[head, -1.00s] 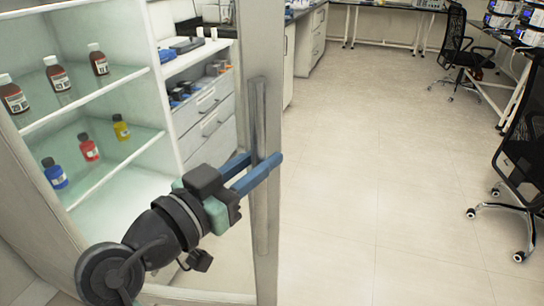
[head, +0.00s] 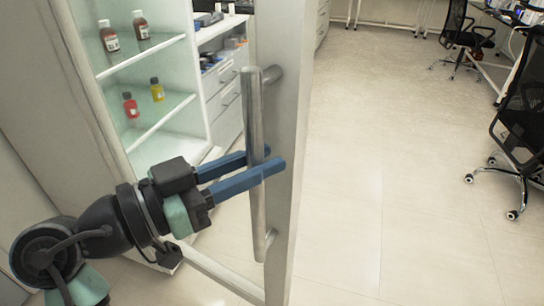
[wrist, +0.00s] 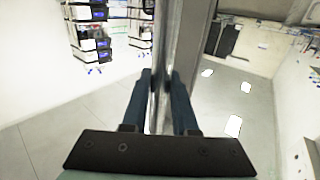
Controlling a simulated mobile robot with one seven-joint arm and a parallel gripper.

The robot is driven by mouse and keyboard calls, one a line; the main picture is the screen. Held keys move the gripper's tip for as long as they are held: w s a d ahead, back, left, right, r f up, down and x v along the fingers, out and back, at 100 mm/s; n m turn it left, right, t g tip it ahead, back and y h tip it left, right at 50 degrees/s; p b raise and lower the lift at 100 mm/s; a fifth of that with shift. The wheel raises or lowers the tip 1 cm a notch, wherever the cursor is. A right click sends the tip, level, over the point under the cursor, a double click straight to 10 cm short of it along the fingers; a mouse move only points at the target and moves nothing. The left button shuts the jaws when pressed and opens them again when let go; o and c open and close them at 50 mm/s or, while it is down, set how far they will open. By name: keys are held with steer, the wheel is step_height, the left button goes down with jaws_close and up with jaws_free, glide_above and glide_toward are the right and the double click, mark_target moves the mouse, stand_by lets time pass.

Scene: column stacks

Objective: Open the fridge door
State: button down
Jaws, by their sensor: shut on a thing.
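The fridge door (head: 290,60) is a glass door with a pale frame, and it stands open in the head view. Its long vertical metal handle (head: 252,100) is on the near face of the frame. My gripper (head: 262,164) has its two blue fingers on either side of the handle, around its middle, shut on it. In the wrist view the handle (wrist: 156,95) runs up between the fingers. The fridge interior (head: 165,145) shows past the door, with glass shelves holding brown, red and yellow bottles.
Drawers (head: 228,110) stand beyond the fridge. Office chairs (head: 525,125) are at the right by a desk. The tiled floor (head: 390,150) between the door and the chairs is clear.

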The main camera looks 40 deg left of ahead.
steer(key=shift+s, duration=0.2)
steer(key=c, duration=0.7)
jaws_free()
steer(key=v, duration=1.3)
steer(key=shift+p, duration=0.4)
